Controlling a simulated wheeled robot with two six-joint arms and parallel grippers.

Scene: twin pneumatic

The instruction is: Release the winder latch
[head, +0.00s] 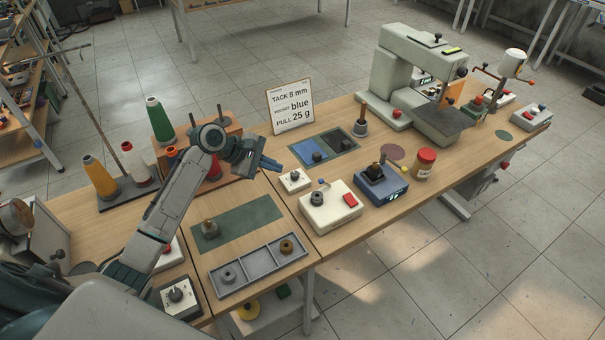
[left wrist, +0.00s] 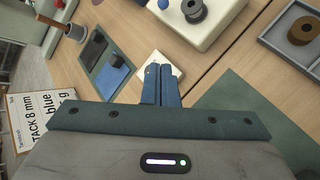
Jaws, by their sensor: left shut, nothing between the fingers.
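The winder appears to be the cream box (head: 330,207) on the near side of the right-hand table, with a grey bobbin (head: 317,198) on top and a red button (head: 350,199). A small blue-tipped lever (head: 323,183), perhaps its latch, stands beside the bobbin; a blue tip also shows in the left wrist view (left wrist: 163,4). My left gripper (head: 277,165) is shut and empty, in the air left of the winder and apart from it. In the left wrist view its fingertips (left wrist: 161,68) overlap a small white box (left wrist: 172,72). My right gripper is not in view.
The small white box (head: 294,181) sits just left of the winder. A blue device (head: 381,185) stands to its right. A grey tray (head: 258,268) with bobbins and a green mat (head: 237,222) lie nearer left. A sign (head: 290,106) stands behind.

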